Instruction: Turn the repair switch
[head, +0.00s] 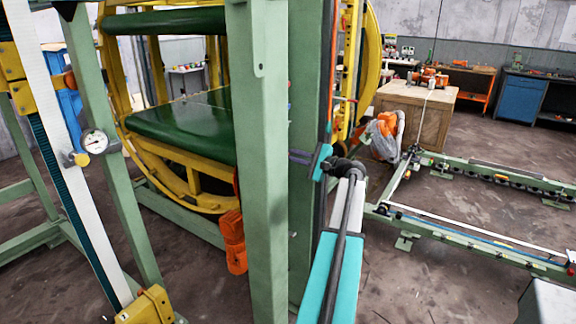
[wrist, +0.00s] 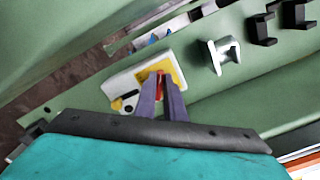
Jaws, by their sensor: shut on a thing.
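The repair switch (wrist: 137,82) is a white box with a yellow face, a black mark and a red knob, mounted on a green surface in the wrist view. My gripper (wrist: 161,82) has its two purple fingers shut on the red knob (wrist: 160,73). The fingers hide much of the knob, so its exact angle is hard to tell. In the head view my gripper (head: 299,157) reaches the green post (head: 262,160) from the right. The switch itself is hidden there.
In the wrist view, a silver handle (wrist: 222,54) and black brackets (wrist: 262,29) stick out right of the switch. In the head view, the yellow ring frame (head: 180,190) stands left behind the post. A wooden crate (head: 418,112) and a low green rail frame (head: 480,215) lie right.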

